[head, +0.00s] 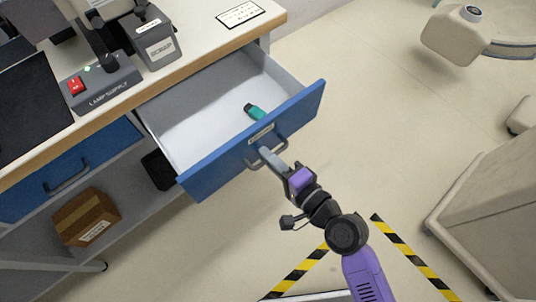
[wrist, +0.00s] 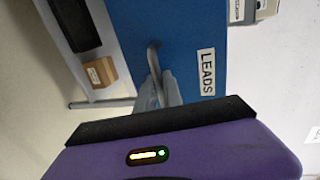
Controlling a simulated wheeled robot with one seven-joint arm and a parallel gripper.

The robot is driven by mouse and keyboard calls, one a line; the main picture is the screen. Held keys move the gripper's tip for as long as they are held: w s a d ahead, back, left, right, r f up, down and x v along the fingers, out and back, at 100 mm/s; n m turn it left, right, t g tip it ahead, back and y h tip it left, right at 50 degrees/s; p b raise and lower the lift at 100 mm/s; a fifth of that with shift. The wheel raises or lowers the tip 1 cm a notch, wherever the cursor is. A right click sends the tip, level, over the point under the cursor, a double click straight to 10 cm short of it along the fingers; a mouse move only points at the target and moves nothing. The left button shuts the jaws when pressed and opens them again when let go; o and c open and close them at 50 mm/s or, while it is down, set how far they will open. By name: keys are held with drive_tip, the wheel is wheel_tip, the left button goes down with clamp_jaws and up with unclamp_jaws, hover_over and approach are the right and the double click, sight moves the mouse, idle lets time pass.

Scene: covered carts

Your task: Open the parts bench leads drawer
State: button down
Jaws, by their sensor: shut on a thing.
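The leads drawer (head: 195,174) has a blue front and a pale interior, and it stands pulled well out from the bench in the head view. Its front bears a white LEADS label, readable in the wrist view (wrist: 207,72). A teal and black object (head: 255,112) lies inside near the front wall. My gripper (head: 268,156) is at the drawer's grey handle (head: 282,146), shut on it. In the wrist view the fingers (wrist: 160,92) close around the handle (wrist: 153,58); their tips are partly hidden.
The bench top (head: 112,112) holds a lamp supply box (head: 100,88) and a scrap bin (head: 157,47). A second blue drawer (head: 100,152) is at the left, shut. A cardboard box (head: 85,217) sits on the lower shelf. Open floor lies right; a pale cabinet (head: 490,215) stands beyond.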

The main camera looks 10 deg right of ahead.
drive_tip(key=c, duration=1.8)
unclamp_jaws()
drive_tip(key=shift+o, duration=0.2)
drive_tip(key=b+v, duration=0.1)
drive_tip(key=v, duration=0.6)
drive_tip(key=shift+s+d, duration=0.25)
drive_tip(key=shift+s, duration=0.05)
